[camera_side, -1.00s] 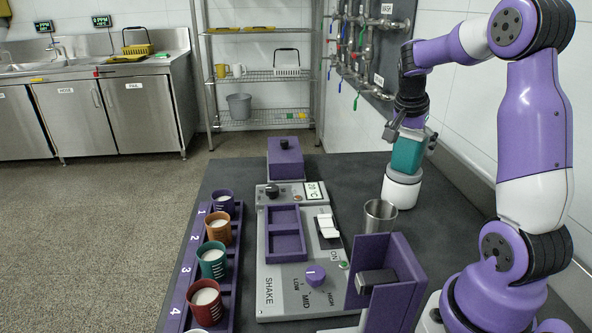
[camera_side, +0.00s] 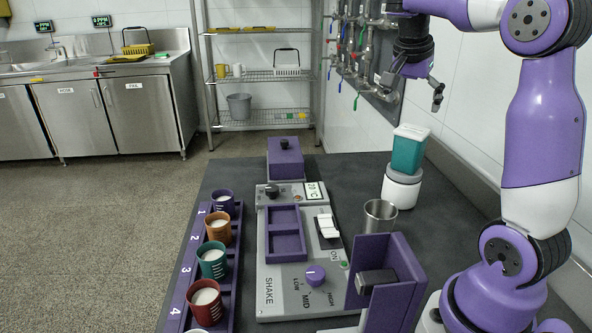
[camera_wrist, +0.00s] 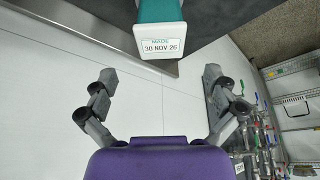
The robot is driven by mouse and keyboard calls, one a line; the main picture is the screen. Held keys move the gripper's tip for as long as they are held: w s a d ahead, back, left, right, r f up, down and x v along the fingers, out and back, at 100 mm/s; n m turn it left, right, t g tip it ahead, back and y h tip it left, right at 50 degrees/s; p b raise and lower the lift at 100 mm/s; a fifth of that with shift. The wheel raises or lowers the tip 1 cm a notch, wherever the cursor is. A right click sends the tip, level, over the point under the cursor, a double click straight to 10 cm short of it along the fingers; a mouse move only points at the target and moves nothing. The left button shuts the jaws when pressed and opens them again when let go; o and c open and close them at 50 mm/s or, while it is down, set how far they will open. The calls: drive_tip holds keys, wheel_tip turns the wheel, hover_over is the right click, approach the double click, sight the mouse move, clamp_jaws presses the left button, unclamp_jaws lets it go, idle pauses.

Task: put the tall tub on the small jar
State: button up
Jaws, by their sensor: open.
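The tall tub (camera_side: 408,150) is teal with a pale lid. It stands upright on top of the small jar (camera_side: 401,187), a white round jar with a grey band, on the dark bench at the right. In the wrist view the tub (camera_wrist: 158,40) shows at the top edge, with a label reading "MADE 30 NOV 26"; the jar is not seen there. My gripper (camera_side: 415,85) is above the tub and clear of it. In the wrist view my gripper's fingers (camera_wrist: 158,90) are spread wide with nothing between them.
A steel cup (camera_side: 380,216) stands in front of the jar. The shaker machine (camera_side: 290,250) and a purple holder (camera_side: 385,275) are nearby. A rack of several cups (camera_side: 234,290) is at the left. A wall with pipes and valves (camera_side: 365,45) is behind my gripper.

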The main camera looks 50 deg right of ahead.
drive_tip(key=s+a+f+n+t+y, duration=0.1)
drive_tip(key=a+f+n+t+y, duration=0.1)
drive_tip(key=a+n, duration=0.7)
drive_tip(key=s+a+f+n+t+y, duration=0.2)
drive_tip(key=a+f+n, duration=0.3)
drive_tip(key=a+n, duration=0.4)
drive_tip(key=a+t, duration=0.1)
drive_tip(key=a, duration=0.5)
drive_tip(key=shift+a+t+y, duration=0.3)
